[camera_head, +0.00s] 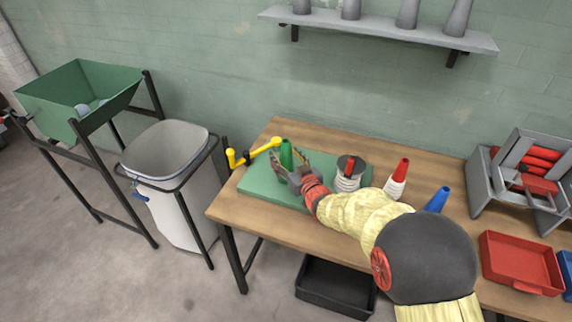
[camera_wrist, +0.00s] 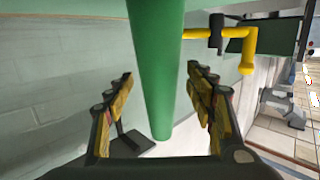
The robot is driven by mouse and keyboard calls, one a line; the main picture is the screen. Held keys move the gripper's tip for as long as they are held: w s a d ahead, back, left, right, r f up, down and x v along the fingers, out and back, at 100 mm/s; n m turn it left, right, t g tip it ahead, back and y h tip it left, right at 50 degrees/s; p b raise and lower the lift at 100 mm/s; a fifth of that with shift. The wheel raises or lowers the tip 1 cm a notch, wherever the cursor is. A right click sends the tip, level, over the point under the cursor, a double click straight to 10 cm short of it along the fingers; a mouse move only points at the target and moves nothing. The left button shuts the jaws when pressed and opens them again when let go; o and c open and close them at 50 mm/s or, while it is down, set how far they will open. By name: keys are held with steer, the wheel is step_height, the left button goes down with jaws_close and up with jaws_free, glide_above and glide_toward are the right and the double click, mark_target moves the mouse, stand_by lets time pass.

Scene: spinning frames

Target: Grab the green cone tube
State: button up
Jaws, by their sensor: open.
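The green cone tube (camera_head: 286,154) stands upright on a green board (camera_head: 262,188) at the left part of the wooden table. My gripper (camera_head: 290,164) is at the tube, with its fingers spread to either side. In the wrist view the green cone tube (camera_wrist: 155,70) runs between the two fingers of my gripper (camera_wrist: 160,100). A gap shows between the tube and each finger, so the gripper is open. The tube's lower part is hidden by my gripper in the head view.
A yellow crank handle (camera_head: 250,154) stands close left of the tube. A white-wound spool (camera_head: 348,174), a red-and-white cone (camera_head: 398,178) and a blue cone (camera_head: 438,199) stand to the right. A red tray (camera_head: 522,264) is at the table's right. A wall shelf (camera_head: 380,25) holds several grey cones.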

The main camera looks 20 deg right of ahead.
steer(key=shift+c, duration=0.7)
steer(key=c, duration=1.1)
